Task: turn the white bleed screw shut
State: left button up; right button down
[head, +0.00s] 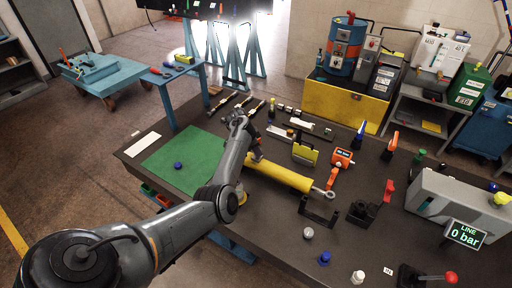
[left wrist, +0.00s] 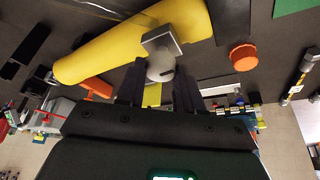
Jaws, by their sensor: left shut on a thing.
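The white bleed screw (left wrist: 160,69) shows in the left wrist view as a pale round knob at a grey block on the yellow cylinder (left wrist: 120,48). In the head view the yellow cylinder (head: 280,176) lies on the dark bench, and the screw is hidden behind my arm and gripper. My left gripper (head: 254,156) is at the cylinder's left end. In the left wrist view its two dark fingers (left wrist: 158,88) are on either side of the screw, shut on it. The screw's thread is hidden. My right gripper is not in view.
A display (head: 465,234) reads "LINE 0 bar". A green mat (head: 183,155) holds a blue cap (head: 178,165). Loose caps, including a white one (head: 358,277), stand near the front edge. Tools and fittings lie behind the cylinder.

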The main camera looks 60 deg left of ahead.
pick_arm(q)
jog(key=n+p, duration=0.1)
jog(key=n+y+p, duration=0.1)
jog(key=n+p, duration=0.1)
jog(key=n+y+p, duration=0.1)
jog(key=n, duration=0.1)
jog(key=shift+d+r+p, duration=0.15)
jog(key=shift+r+p, duration=0.1)
jog(key=shift+p, duration=0.15)
jog(key=n+p, duration=0.1)
jog(key=n, duration=0.1)
jog(key=n+y+p, duration=0.1)
jog(key=n+p, duration=0.1)
jog(key=shift+d+n+g+y, duration=0.1)
jog(key=shift+n+g+y, duration=0.2)
jog(key=shift+g, duration=0.1)
jog(key=shift+w+f+n+y, duration=0.1)
jog(key=shift+n+y, duration=0.2)
jog(key=shift+n, duration=0.6)
jog(key=shift+n+g+y+p, duration=0.3)
jog(key=shift+n+g+p, duration=0.1)
jog(key=shift+n, duration=0.5)
jog(key=n+g, duration=0.1)
jog(key=n, duration=0.2)
jog(key=shift+w+f+b, duration=0.1)
jog(key=shift+b, duration=0.25)
jog(key=shift+y, duration=0.3)
jog(key=shift+d+n+g, duration=0.1)
jog(key=shift+n+g, duration=0.2)
jog(key=shift+n, duration=0.1)
